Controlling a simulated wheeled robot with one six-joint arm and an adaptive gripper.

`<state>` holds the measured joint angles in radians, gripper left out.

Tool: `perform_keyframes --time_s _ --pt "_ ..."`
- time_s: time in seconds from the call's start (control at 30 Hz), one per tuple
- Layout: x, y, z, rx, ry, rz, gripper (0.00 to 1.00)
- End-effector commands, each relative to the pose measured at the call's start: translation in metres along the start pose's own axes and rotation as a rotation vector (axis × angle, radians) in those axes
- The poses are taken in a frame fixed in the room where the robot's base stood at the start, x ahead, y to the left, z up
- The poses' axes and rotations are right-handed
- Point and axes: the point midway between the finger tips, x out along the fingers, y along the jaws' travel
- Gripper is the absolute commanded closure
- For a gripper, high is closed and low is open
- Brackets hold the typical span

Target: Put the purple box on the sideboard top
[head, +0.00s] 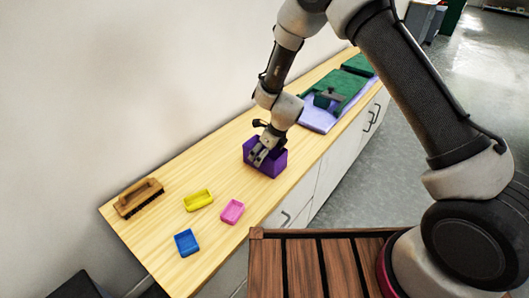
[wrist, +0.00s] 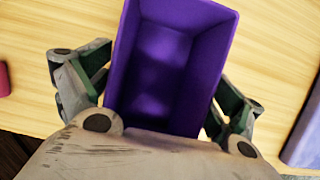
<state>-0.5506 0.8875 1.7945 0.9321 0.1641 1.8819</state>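The purple box (head: 273,168), an open-topped container, is at the wooden sideboard top (head: 167,236), near its middle. I cannot tell whether it rests on the top or is just above it. My gripper (head: 259,157) is down at the box. In the wrist view the empty inside of the box (wrist: 165,65) faces the camera, with one finger of my gripper (wrist: 160,95) on each side of it. The fingers are close to the side walls, but whether they press on them is not clear. The fingertips' contact with the box is hidden.
On the sideboard lie a brush (head: 139,198), a yellow tray (head: 199,200), a pink tray (head: 232,211) and a blue tray (head: 187,242). A lavender board (head: 318,121) with green items lies behind the box. A slatted wooden surface (head: 305,268) is in front. A wall runs along the back.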

Motion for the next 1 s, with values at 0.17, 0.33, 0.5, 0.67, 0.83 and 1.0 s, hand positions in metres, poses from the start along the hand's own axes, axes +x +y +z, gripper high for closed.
perform_keyframes --time_s 0.17,0.33,0.5,0.67,0.83,1.0 --pt "0.000 0.000 0.000 0.000 0.000 0.000 0.03" --pt "-0.002 0.000 0.001 0.000 0.000 0.000 0.03" --pt "-0.022 0.000 0.002 0.000 -0.002 0.000 0.03" --pt "-0.059 0.000 0.002 -0.002 -0.003 -0.002 0.03" --pt "-0.095 0.000 0.002 -0.001 -0.002 -0.001 0.03" --pt "-0.116 0.000 0.001 0.000 -0.001 0.000 0.03"
